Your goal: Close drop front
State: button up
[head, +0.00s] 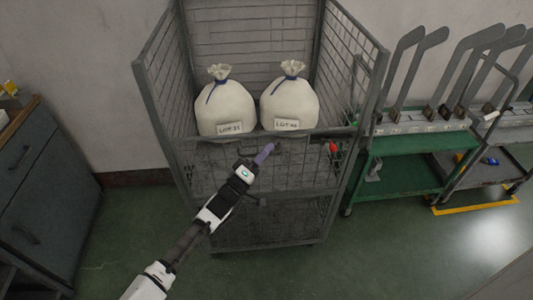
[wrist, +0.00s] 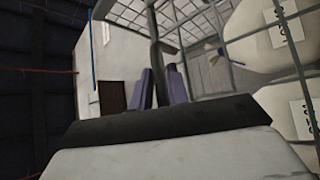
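The wire cage trolley (head: 150,100) stands against the wall, grey and mesh-sided. Its front mesh panel (head: 300,172) stands below a top rail at the foot of two white bags, and the space above that rail is open. I cannot tell whether this panel is latched. My gripper (head: 264,153) is in front of the panel, just under its top rail. In the wrist view its purple fingers (wrist: 161,86) are a little apart, with a dark bar in line with the gap. Whether they touch or grip it is not clear.
White tied bags (head: 225,105) and (head: 290,98) sit inside the cage. A red knob (head: 333,147) is near its right front post. A green cart (head: 405,165) with upright grey boards is at right, a grey cabinet (head: 45,185) at left. Green floor is clear at front right.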

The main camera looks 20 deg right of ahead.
jog(key=shift+o, duration=1.4)
jog(key=shift+f, duration=0.1)
jog(key=shift+s+a+f, duration=0.1)
jog(key=shift+a+f, duration=0.05)
jog(key=b+v, duration=0.4)
jog(key=v, duration=0.9)
jog(key=shift+a, duration=0.25)
jog(key=shift+s, duration=0.1)
